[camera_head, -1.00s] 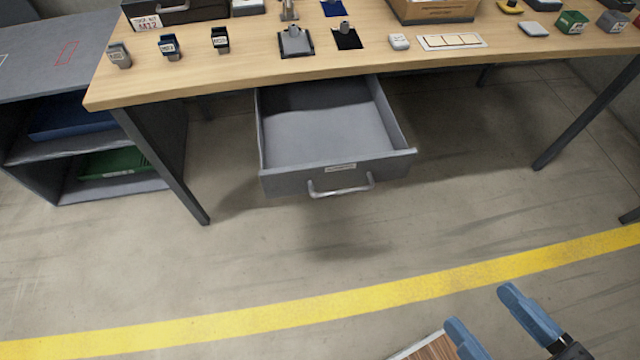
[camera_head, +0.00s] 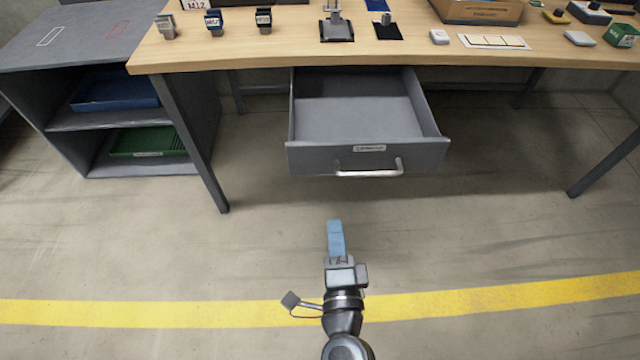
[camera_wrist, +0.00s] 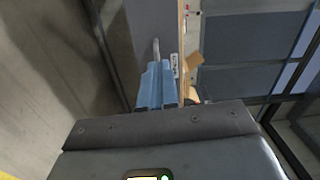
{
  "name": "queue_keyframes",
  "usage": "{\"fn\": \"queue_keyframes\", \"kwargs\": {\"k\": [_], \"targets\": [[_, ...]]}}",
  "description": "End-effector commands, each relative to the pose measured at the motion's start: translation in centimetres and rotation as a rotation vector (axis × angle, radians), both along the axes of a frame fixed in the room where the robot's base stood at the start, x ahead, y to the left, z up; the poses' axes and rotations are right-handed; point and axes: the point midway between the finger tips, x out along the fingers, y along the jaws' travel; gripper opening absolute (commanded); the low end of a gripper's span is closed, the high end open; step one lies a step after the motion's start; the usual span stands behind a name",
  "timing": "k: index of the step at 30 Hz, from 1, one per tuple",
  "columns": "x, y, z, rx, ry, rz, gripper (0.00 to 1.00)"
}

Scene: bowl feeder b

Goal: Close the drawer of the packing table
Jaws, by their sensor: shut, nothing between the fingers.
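The grey drawer (camera_head: 310,160) hangs open under the front of the wooden packing table (camera_head: 300,54). Its inside looks empty. A silver bar handle (camera_head: 368,173) and a small label are on its front panel. My gripper (camera_head: 335,224), with blue fingers, is shut and empty. In the head view it points at the drawer from the near side, a little left of the handle and apart from it. In the wrist view the blue fingers (camera_wrist: 155,85) are together, and the handle (camera_wrist: 156,48) shows just beyond their tips.
A grey shelf unit (camera_head: 60,120) with a blue tray (camera_head: 115,92) and a green tray (camera_head: 148,142) stands at the left. Table legs (camera_head: 193,145) flank the drawer. The floor before the drawer is clear, with a yellow line (camera_head: 120,313). Several small items stand on the tabletop.

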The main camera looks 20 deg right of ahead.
Motion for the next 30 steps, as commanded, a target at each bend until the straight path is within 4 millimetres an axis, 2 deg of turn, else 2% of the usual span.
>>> {"fn": "queue_keyframes", "kwargs": {"k": [1, 3, 8, 11, 24, 30], "targets": [[1.0, 0.5, -0.6, 0.031, -0.002, -0.008, 0.0], [1.8, 0.8, -1.0, 0.061, -0.001, -0.017, 0.0], [2.8, 0.9, -1.3, 0.084, 0.001, -0.026, 0.0], [3.8, 0.6, -1.2, 0.084, 0.002, -0.026, 0.0], [11.7, -2.1, -1.2, 0.082, 0.0, -0.027, 0.0], [14.3, -2.9, -1.3, 0.084, 0.001, -0.025, 0.0]]}}
